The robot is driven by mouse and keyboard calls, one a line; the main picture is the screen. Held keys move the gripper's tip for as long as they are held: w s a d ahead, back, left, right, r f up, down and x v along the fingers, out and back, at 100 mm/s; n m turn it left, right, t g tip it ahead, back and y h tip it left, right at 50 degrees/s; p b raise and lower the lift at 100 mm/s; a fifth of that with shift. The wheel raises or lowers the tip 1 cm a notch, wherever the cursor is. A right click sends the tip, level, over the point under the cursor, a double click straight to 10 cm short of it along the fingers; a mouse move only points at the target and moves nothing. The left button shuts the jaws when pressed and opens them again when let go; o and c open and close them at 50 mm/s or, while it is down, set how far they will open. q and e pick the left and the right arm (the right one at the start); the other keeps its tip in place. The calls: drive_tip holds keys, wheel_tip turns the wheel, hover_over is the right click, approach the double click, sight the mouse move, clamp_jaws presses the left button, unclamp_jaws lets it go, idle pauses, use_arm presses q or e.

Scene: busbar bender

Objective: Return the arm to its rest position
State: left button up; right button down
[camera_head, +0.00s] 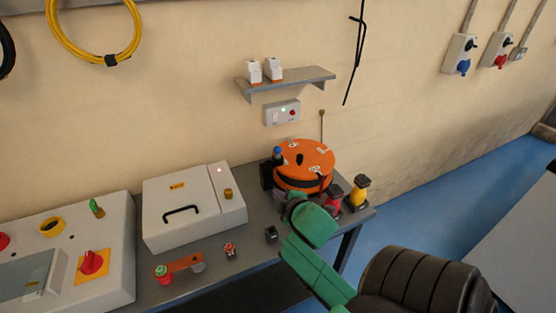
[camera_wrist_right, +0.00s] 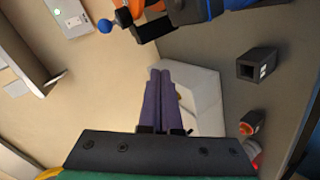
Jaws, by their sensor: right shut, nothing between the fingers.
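My right arm, green and black, reaches in from the lower right in the head view. Its gripper (camera_head: 290,199) is at the front of the orange round bender (camera_head: 305,158), partly hidden by my own wrist. In the right wrist view the two fingers (camera_wrist_right: 162,75) are together and hold nothing. The bender's orange edge and blue knob (camera_wrist_right: 105,26) show at the top of that view. I cannot tell whether the gripper touches the bender. My left gripper is out of view.
The grey bench (camera_head: 205,271) holds a white lidded box (camera_head: 188,213), a control panel with a red knob (camera_head: 92,262), a copper-coloured strip (camera_head: 185,262) and small black blocks. A wall shelf (camera_head: 290,82) is above.

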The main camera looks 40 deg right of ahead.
idle(0.3)
drive_tip(key=s+a+f+m+g+y, duration=0.4)
drive_tip(key=s+a+f+m+g, duration=0.35)
drive_tip(key=s+a+f, duration=0.55)
wheel_tip(320, 180, down, 20)
drive_tip(key=g+b, duration=0.1)
drive_tip(key=g, duration=0.1)
drive_tip(key=s+d+f+b, duration=0.1)
drive_tip(key=s+d+f, duration=0.1)
drive_tip(key=s+f, duration=1.5)
drive_tip(key=shift+s+d+n+g, duration=0.35)
drive_tip(key=shift+d+n+g, duration=0.05)
drive_tip(key=shift+n+g, duration=0.05)
drive_tip(key=shift+f, duration=0.1)
